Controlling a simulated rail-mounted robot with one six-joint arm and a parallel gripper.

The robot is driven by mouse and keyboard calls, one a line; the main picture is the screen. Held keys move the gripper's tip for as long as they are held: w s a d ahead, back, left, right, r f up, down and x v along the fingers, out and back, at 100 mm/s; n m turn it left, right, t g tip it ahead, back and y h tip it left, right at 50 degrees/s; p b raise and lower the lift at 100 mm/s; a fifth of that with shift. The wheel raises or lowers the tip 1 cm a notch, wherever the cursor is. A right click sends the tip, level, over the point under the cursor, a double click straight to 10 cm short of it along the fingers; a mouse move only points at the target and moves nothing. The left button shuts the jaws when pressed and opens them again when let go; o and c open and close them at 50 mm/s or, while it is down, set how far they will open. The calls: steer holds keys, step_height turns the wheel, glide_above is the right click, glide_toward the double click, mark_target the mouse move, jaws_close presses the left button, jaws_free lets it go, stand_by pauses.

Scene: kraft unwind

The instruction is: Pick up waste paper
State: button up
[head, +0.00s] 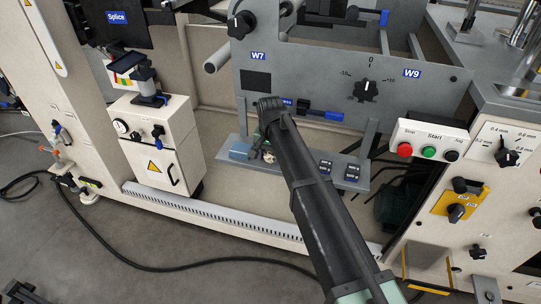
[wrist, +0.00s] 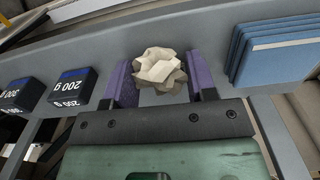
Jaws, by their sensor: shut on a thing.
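The waste paper is a crumpled cream ball (wrist: 160,72) in the wrist view, over the grey shelf (wrist: 190,38). My gripper (wrist: 158,78) has its two purple fingers on either side of the ball and is shut on it. I cannot tell whether the ball still touches the shelf. In the head view my gripper (head: 262,150) is at the left part of the shelf (head: 300,182), below the W7 panel. A small pale bit of the paper (head: 269,157) shows there; my arm hides much around it.
A stack of blue sheets or pads (wrist: 275,45) lies right of the ball in the wrist view. A grey panel with knobs (head: 300,75) rises above the shelf. A white cabinet (head: 155,145) stands left.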

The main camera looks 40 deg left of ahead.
step_height(320, 180, up, 20)
steer(key=p, duration=2)
